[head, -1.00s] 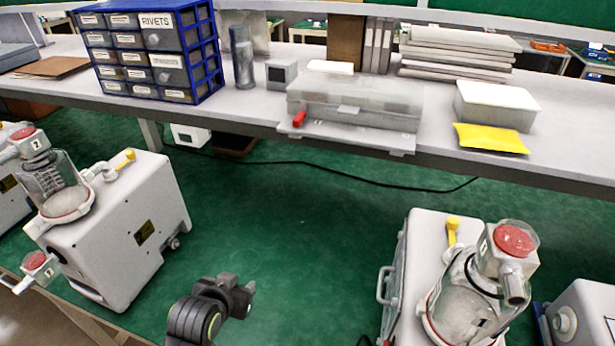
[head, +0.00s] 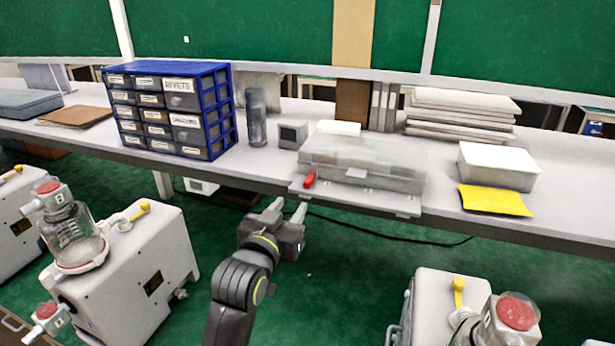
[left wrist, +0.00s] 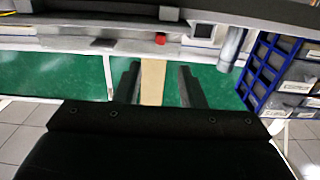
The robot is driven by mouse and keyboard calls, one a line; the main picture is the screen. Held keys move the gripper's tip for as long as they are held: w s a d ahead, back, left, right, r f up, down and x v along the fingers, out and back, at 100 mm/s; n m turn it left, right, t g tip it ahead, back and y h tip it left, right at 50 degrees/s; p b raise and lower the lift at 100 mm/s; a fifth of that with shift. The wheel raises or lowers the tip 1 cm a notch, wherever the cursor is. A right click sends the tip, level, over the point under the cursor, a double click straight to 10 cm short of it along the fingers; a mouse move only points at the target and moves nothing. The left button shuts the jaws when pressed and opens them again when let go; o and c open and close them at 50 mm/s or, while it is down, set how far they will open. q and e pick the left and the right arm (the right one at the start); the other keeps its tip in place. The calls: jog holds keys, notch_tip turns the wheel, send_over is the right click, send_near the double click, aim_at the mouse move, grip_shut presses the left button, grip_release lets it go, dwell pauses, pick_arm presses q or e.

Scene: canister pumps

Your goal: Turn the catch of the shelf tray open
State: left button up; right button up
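The shelf tray (head: 405,206) is a pale flat tray at the front edge of the shelf, with a clear lidded box (head: 365,165) on it. Its red catch (head: 309,180) is at the tray's front left corner and also shows in the left wrist view (left wrist: 160,39). My left gripper (head: 288,210) is in front of the shelf, a little below and left of the catch, and apart from it. In the left wrist view its two fingers (left wrist: 160,84) are spread with nothing between them. My right gripper is not in view.
A blue drawer cabinet (head: 170,108), a dark cylinder (head: 256,118) and a small grey box (head: 292,135) stand left of the tray. A white container (head: 498,165) and yellow packet (head: 494,200) lie right. Canister pumps (head: 125,265) stand below. The space before the catch is clear.

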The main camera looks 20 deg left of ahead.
aim_at(306, 183)
pick_arm(q)
jog(key=w+p, duration=0.2)
jog(key=w, duration=0.4)
jog(key=w+p, duration=0.1)
jog(key=w, duration=0.4)
jog(key=shift+w+d+p, duration=0.2)
jog(key=shift+w+p, duration=0.15)
jog(key=shift+w, duration=0.05)
grip_shut()
